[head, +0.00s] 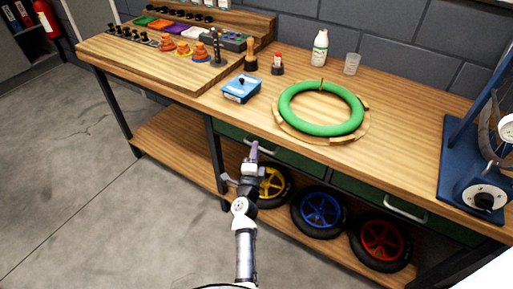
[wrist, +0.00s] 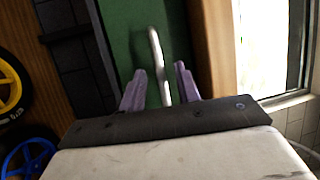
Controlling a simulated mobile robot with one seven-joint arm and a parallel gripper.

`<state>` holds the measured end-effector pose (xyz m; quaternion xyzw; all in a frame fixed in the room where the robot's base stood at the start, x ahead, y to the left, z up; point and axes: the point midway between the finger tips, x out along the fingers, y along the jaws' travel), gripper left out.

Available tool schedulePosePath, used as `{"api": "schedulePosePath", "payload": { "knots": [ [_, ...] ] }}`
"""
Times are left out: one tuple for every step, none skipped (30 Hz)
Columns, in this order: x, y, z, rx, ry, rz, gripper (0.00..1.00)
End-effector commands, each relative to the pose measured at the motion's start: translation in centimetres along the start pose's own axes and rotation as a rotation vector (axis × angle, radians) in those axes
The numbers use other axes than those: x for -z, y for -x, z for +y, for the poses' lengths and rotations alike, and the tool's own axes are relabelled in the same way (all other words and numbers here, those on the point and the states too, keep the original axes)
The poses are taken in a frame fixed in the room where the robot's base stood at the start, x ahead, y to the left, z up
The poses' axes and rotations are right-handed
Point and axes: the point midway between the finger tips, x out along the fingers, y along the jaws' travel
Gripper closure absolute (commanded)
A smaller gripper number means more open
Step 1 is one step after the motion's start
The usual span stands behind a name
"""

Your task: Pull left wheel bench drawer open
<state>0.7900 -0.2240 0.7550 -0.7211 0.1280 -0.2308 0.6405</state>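The left wheel bench drawer (head: 294,158) has a green front under the bench top and looks shut. Its pale bar handle (head: 267,149) is partly hidden by my gripper (head: 254,152). In the wrist view the handle (wrist: 155,45) stands out from the green drawer front (wrist: 121,30). There the two purple fingers of my gripper (wrist: 160,75) are apart, one on each side of the handle's near end. I see gaps between the handle and both fingers. I cannot tell whether the fingertips reach fully past the bar.
The wooden bench (head: 405,125) holds a green tyre (head: 289,112) and a blue box (head: 241,88). A second green drawer (head: 372,196) is at the right. Yellow (head: 273,184), blue (head: 320,210) and red (head: 382,240) wheels stand on the lower shelf. A dark bench leg (head: 216,160) is close left of my gripper.

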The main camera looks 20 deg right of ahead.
Motion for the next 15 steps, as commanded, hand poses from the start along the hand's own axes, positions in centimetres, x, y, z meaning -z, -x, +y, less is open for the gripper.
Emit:
{"api": "schedulePosePath", "payload": {
  "knots": [
    [0.00, -0.01, -0.02, 0.000, 0.000, 0.000, 0.67],
    [0.00, -0.01, -0.02, 0.000, 0.000, 0.000, 0.67],
    [-0.01, -0.01, -0.02, 0.000, 0.000, 0.000, 0.67],
    [-0.01, -0.01, -0.02, 0.000, 0.000, 0.000, 0.67],
    [-0.01, -0.01, -0.01, 0.000, 0.000, 0.000, 0.67],
    [-0.01, -0.01, -0.01, 0.000, 0.000, 0.000, 0.67],
    [-0.01, -0.01, -0.01, 0.000, 0.000, 0.000, 0.67],
    [-0.01, -0.01, -0.01, 0.000, 0.000, 0.000, 0.67],
    [-0.01, -0.01, -0.01, 0.000, 0.000, 0.000, 0.67],
    [-0.01, -0.01, -0.02, 0.000, 0.000, 0.000, 0.70],
    [-0.01, -0.01, -0.01, 0.000, 0.000, 0.000, 0.74],
    [-0.01, -0.01, -0.01, 0.000, 0.000, 0.000, 0.79],
    [-0.01, -0.01, -0.02, 0.000, 0.000, 0.000, 0.83],
    [-0.01, 0.00, -0.01, 0.000, 0.000, 0.000, 0.87],
    [-0.01, 0.00, -0.01, 0.000, 0.000, 0.000, 0.92]
  ]
}}
